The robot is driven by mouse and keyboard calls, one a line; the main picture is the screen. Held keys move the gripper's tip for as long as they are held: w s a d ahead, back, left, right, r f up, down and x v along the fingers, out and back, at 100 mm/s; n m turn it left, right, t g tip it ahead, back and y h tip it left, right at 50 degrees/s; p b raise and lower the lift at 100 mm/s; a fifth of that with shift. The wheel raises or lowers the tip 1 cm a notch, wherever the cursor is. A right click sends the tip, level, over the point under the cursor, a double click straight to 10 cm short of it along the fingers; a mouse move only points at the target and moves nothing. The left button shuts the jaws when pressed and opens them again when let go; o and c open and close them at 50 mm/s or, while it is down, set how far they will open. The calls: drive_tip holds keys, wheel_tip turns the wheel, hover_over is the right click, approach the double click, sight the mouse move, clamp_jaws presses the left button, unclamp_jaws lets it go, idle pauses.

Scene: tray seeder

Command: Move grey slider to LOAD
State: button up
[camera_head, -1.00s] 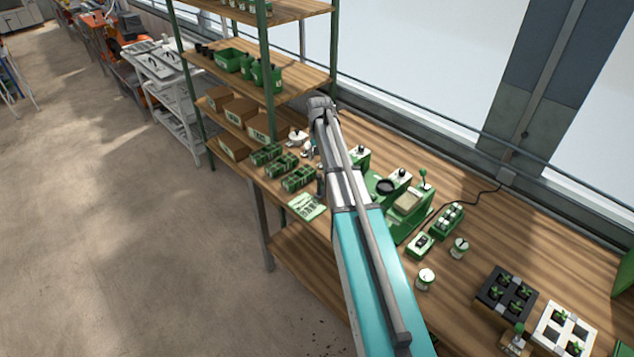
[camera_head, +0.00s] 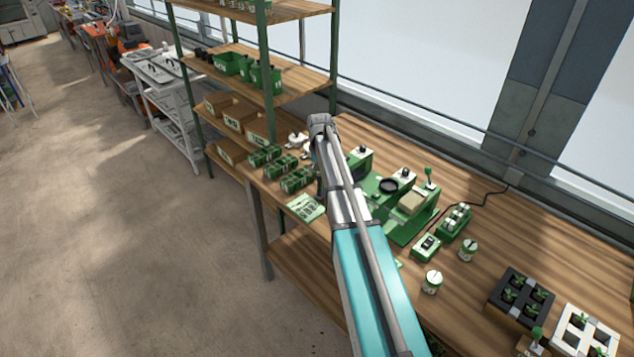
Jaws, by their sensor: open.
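The green tray seeder (camera_head: 402,230) stands on the wooden bench, just right of my arm. It has a dark round opening, a beige pad and a lever with a green knob (camera_head: 428,171). I cannot make out a grey slider or a LOAD mark; they are too small or behind my arm. My gripper (camera_head: 320,186) shows only as a small dark part at the left edge of my arm, over the bench left of the seeder. It is open, mostly hidden, and I see nothing held in it.
A green switch box (camera_head: 426,247), a green holder with white-topped items (camera_head: 455,221) and small jars (camera_head: 432,281) stand right of the seeder. Black (camera_head: 522,296) and white (camera_head: 582,333) plant trays are at the bench's right. Green seedling packs (camera_head: 281,166) and a shelf rack (camera_head: 267,60) are left.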

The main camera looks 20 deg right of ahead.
drive_tip(key=shift+f+b, duration=0.6)
drive_tip(key=shift+f, duration=0.25)
clamp_jaws()
